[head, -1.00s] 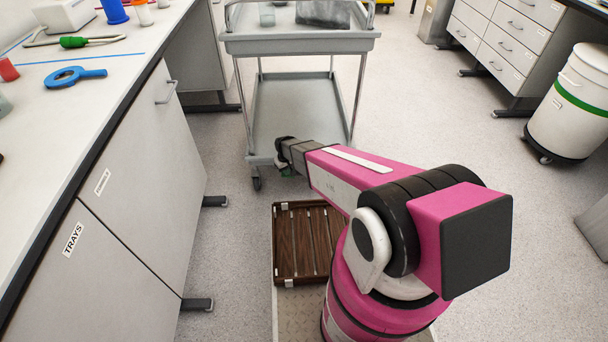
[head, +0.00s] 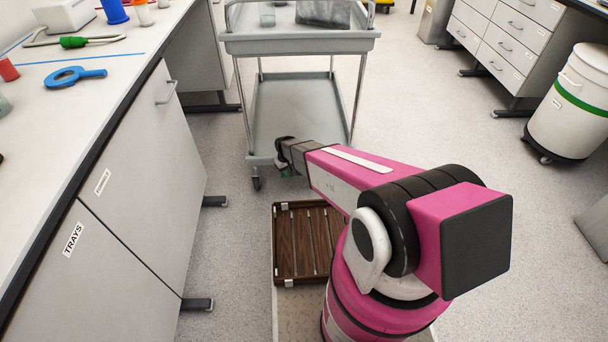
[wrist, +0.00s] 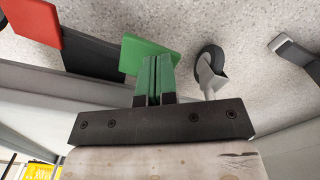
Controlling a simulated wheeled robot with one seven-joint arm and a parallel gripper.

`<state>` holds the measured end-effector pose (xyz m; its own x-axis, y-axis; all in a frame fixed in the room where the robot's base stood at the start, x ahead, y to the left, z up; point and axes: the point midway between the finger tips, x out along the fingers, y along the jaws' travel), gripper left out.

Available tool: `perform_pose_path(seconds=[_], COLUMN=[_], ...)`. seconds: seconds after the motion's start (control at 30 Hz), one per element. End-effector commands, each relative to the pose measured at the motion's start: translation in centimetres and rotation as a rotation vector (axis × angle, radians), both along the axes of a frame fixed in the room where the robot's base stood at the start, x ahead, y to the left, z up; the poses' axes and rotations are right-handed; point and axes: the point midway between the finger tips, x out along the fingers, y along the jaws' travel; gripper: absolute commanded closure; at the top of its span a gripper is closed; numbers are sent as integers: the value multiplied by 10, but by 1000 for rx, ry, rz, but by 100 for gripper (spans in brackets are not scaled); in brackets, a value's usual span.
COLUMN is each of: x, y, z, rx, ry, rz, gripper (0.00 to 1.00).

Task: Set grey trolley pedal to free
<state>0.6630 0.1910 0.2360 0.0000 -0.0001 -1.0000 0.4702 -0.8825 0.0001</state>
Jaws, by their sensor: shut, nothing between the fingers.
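The grey trolley (head: 296,44) stands ahead of me, with its lower shelf (head: 290,110) near the floor. In the wrist view its pedal shows as a dark bar (wrist: 90,54) with a red plate (wrist: 32,20) at the left and a green plate (wrist: 146,48) at the right. My gripper (wrist: 156,64) is shut and empty, its green fingers side by side. The fingertips overlap the green plate in the picture; I cannot tell whether they touch it.
A trolley caster (wrist: 209,68) is just right of my fingers. A brown slatted tray (head: 308,242) lies on my base. A bench with cupboards (head: 130,190) runs along the left. A white bin (head: 568,105) stands at the right, with free floor before it.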

Motion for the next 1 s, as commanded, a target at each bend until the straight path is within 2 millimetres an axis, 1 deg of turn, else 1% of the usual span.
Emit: perform_pose_path(seconds=[1.0], x=[0], y=[0], z=[-12], rx=[0], ry=[0], rz=[0], gripper=[100])
